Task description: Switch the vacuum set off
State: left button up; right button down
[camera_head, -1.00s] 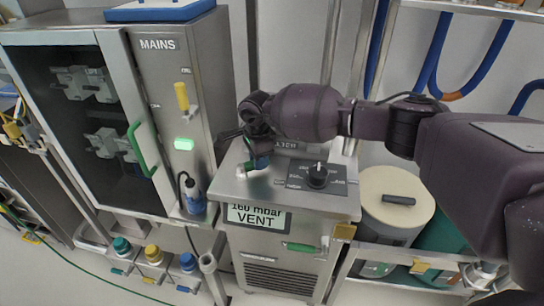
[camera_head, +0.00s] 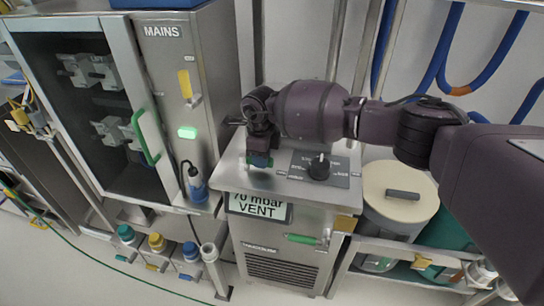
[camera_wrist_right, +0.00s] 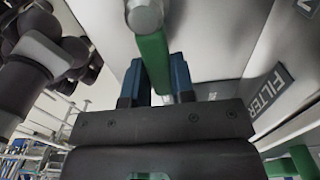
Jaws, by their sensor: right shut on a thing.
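The vacuum set (camera_head: 232,218) is a steel cabinet in the middle of the head view. Its display (camera_head: 258,207) reads "70 mbar VENT". A black rotary knob (camera_head: 319,167) stands upright on the dark panel on its top. My right gripper (camera_head: 261,159) is above the top's left part, left of the knob. In the right wrist view, its blue fingers (camera_wrist_right: 153,80) are shut on a green bar (camera_wrist_right: 154,60) with a round metal end. A FILTER label (camera_wrist_right: 270,92) shows at right. The gripper hides most of the bar in the head view. My left gripper is not in view.
The MAINS cabinet (camera_head: 208,75) stands at left with a yellow handle (camera_head: 185,83), a lit green lamp (camera_head: 187,132) and a green door handle (camera_head: 147,138). A lidded drum (camera_head: 400,190) stands at right on a low frame. A green handle (camera_head: 302,239) is on the vacuum set's front.

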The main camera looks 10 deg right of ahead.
dwell(0.4)
jog(key=c, duration=1)
grip_release()
jog(key=shift+o, duration=0.2)
jog(key=shift+r, duration=0.1)
notch_tip(320, 180, up, 11)
jog(key=shift+p, duration=0.45)
jog(key=shift+f, duration=0.2)
